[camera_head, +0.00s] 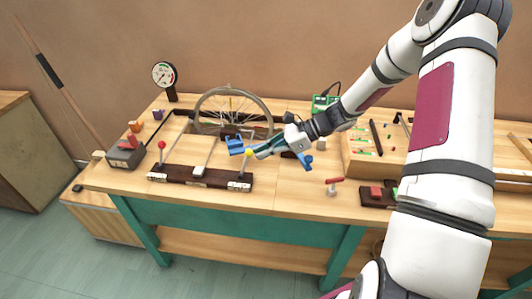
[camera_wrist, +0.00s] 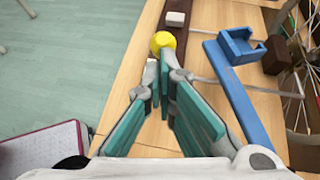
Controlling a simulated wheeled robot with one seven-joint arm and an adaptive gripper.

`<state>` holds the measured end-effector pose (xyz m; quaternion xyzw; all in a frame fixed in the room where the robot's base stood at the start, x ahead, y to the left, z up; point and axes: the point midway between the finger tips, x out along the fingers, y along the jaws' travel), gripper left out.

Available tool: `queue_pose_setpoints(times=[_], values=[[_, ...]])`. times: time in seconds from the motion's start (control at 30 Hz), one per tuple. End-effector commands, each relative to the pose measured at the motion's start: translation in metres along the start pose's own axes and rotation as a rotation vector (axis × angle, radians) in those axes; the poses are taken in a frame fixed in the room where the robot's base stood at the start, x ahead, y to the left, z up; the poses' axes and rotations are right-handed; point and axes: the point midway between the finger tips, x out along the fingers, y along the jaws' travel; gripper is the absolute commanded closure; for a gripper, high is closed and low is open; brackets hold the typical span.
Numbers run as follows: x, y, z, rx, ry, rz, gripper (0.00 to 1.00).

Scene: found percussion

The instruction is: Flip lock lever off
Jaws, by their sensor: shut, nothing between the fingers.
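A dark wooden lever base (camera_head: 215,180) lies along the front of the workbench. It carries a lever with a red ball (camera_head: 162,145) at its left end, a white-ended lever (camera_head: 199,170) in the middle, and a lever with a yellow ball (camera_head: 249,153) at its right end. White labels on the base are too small to read, so I cannot tell which one is named lock. My gripper (camera_head: 257,154) is shut and empty, its fingertips right at the yellow ball. In the wrist view the yellow ball (camera_wrist: 162,41) sits just beyond the fingertips (camera_wrist: 164,62); contact is unclear.
A blue bar with a cradle (camera_wrist: 237,45) lies close right of my fingers in the wrist view. A spoked wheel (camera_head: 232,105) stands behind, a gauge (camera_head: 164,75) at the back left. A small red-topped piece (camera_head: 334,182) is right on bare bench. The bench's front edge is near.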

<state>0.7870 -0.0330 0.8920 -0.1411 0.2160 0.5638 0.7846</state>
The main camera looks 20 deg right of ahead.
Motion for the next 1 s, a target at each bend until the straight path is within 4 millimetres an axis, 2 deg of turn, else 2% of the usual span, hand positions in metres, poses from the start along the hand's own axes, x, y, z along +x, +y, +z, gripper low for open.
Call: queue_pose_setpoints(times=[0.33,0.8,1.0], values=[[0.011,-0.002,0.024,0.021,0.176,0.016,1.0],[0.04,-0.011,0.051,0.081,0.491,0.04,1.0],[0.047,-0.013,0.054,0.09,0.501,0.039,1.0]])
